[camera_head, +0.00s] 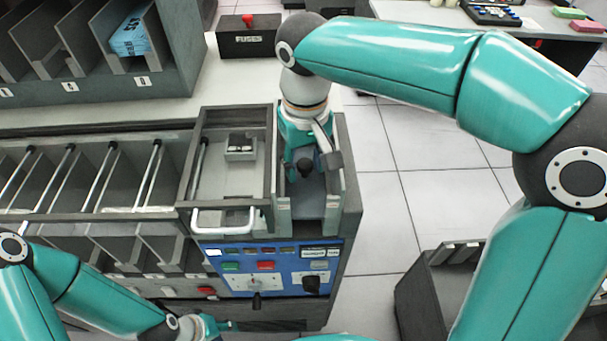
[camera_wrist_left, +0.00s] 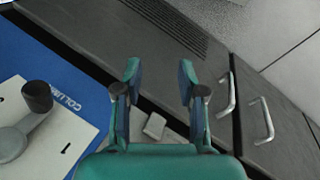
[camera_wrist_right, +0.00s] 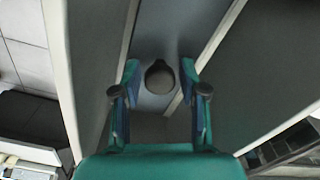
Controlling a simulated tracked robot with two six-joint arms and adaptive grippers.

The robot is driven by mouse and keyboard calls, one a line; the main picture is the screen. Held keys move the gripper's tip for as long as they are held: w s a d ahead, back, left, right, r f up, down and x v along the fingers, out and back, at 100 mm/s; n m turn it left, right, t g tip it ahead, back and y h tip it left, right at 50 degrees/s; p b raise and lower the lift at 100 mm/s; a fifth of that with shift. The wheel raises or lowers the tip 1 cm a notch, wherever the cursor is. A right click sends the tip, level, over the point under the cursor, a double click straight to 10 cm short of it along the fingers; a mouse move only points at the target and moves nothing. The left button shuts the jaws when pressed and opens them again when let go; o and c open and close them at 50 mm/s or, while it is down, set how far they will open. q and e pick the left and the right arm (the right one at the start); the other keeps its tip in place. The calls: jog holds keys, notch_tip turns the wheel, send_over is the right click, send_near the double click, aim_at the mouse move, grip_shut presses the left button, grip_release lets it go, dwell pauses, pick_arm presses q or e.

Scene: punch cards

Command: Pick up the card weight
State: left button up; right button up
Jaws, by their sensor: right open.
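The card weight, with a dark round knob (camera_head: 305,168), stands in the narrow hopper at the right end of the card machine. In the right wrist view its knob (camera_wrist_right: 159,77) shows between and just beyond my fingertips, above a grey plate. My right gripper (camera_head: 308,160) points down into the hopper with its fingers (camera_wrist_right: 159,80) open, one each side of the knob. I cannot tell whether they touch it. My left gripper (camera_head: 226,325) is low at the machine's front, and the left wrist view shows its fingers (camera_wrist_left: 160,80) open and empty.
Hopper walls (camera_wrist_right: 85,60) stand close on both sides of my right gripper. The blue control panel (camera_head: 268,268) has knobs and buttons on the machine's front. A dark box (camera_head: 422,300) stands on the floor at right. Card rack (camera_head: 150,90) and fuse box (camera_head: 250,42) are behind.

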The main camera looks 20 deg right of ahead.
jog(key=shift+c, duration=0.4)
grip_shut()
jog(key=shift+r, duration=0.2)
